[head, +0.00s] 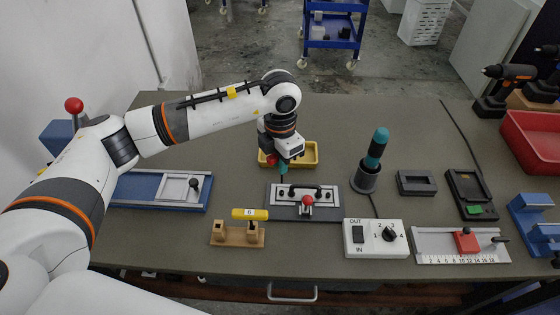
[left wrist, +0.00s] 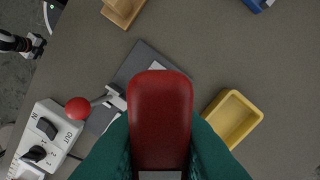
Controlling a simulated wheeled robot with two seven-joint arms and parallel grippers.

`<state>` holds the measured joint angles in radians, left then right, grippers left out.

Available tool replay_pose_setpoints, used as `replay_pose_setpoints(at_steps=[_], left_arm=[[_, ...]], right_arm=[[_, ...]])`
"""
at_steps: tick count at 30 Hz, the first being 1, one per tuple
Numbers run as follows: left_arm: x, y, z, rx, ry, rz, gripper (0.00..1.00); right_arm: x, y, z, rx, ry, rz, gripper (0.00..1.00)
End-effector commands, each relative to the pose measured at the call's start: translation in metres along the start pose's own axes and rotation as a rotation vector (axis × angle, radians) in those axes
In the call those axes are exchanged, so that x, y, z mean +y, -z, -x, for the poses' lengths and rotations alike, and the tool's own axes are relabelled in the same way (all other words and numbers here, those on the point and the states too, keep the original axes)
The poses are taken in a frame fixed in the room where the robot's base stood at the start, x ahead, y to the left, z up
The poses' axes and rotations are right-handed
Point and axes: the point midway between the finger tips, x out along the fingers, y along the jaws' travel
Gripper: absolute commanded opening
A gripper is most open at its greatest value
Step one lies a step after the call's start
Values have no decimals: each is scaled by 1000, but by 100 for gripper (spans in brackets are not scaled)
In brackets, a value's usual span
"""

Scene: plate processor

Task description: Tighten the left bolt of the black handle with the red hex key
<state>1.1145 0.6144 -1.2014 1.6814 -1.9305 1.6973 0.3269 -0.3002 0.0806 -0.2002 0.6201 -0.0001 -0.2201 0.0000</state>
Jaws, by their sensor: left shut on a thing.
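The grey plate fixture (head: 333,214) lies mid-table. The black handle (head: 303,188) is on its light plate, with a red-knobbed clamp (head: 307,200) at the front. My left gripper (head: 283,168) hangs over the handle's left end, fingers pointing down. In the left wrist view its teal fingers (left wrist: 160,150) are shut on the red grip of the hex key (left wrist: 160,110). The key's tip is hidden there, and the arm and fingers partly cover the left bolt. I cannot tell whether the tip meets the bolt. My right gripper is not in view.
A yellow bin (head: 313,155) stands just behind the fixture. A wooden stand (head: 237,236) with a yellow-handled tool is front left. A switch box (head: 375,240) is front right. A teal tool in a dark holder (head: 366,181) stands right. The back left table is fairly clear.

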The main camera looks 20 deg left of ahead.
Motion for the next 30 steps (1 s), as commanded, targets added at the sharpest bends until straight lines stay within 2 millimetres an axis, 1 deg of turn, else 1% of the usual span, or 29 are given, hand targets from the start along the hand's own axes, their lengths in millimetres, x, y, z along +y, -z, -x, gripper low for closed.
replay_pose_setpoints(at_steps=[7,13,20,25,30], left_arm=[[0,0,0,0,0,25,0],[2,0,0,-1,1,260,0],[2,0,0,-1,0,416,0],[3,1,0,-1,0,624,0],[4,2,0,-1,0,731,0]], right_arm=[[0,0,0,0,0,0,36],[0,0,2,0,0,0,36],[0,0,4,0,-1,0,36],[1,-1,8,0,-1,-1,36],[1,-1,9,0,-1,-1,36]])
